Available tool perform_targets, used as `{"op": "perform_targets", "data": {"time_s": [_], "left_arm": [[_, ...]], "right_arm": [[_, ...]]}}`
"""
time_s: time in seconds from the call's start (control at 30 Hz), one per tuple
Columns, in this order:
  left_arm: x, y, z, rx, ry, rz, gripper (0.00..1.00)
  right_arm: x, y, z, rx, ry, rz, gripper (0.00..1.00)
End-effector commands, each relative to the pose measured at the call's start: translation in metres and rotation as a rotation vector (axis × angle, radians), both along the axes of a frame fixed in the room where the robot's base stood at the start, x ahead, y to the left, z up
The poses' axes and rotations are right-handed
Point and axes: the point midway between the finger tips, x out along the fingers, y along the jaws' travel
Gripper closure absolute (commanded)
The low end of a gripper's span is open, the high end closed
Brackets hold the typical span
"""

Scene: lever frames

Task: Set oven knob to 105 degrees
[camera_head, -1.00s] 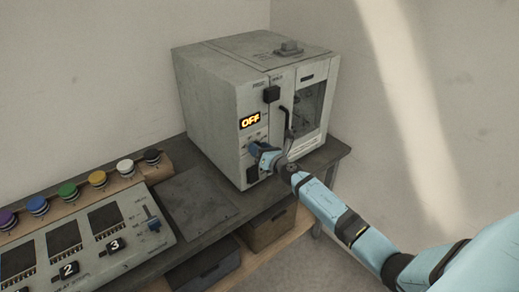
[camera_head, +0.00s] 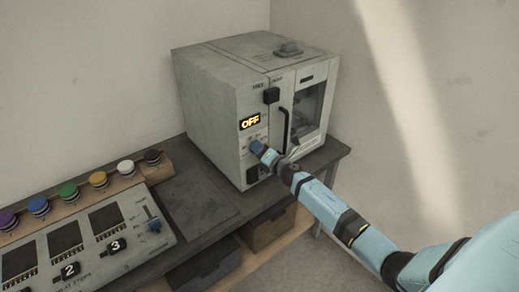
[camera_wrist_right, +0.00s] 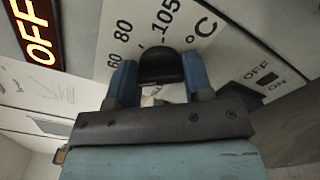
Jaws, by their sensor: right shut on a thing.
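The grey oven (camera_head: 210,95) stands at the back of the bench, its lit display (camera_head: 250,121) reading OFF. In the right wrist view the black oven knob (camera_wrist_right: 161,68) sits between the two blue fingers of my right gripper (camera_wrist_right: 160,76), which is shut on it. Marks 60, 80, 105 and °C are printed around the knob; its pointer cannot be made out. In the head view my right gripper (camera_head: 257,148) is at the front panel below the display and hides the knob. My left gripper is not in view.
An OFF/ON switch (camera_wrist_right: 264,77) lies to the right of the knob in the wrist view. The oven door handle (camera_head: 284,125) is close to my right wrist. A button row and slider panel (camera_head: 85,245) occupy the bench at left. A dark plate (camera_head: 195,207) lies bare before the oven.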

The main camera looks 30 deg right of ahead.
Motion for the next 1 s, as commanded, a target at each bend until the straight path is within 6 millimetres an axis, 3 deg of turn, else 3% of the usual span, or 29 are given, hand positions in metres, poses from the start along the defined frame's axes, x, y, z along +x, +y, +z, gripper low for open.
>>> {"op": "perform_targets", "data": {"time_s": [1.0], "left_arm": [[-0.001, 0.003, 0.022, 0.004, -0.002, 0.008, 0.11]], "right_arm": [[0.0, -0.001, -0.002, 0.962, 0.076, -0.001, 0.77]]}}
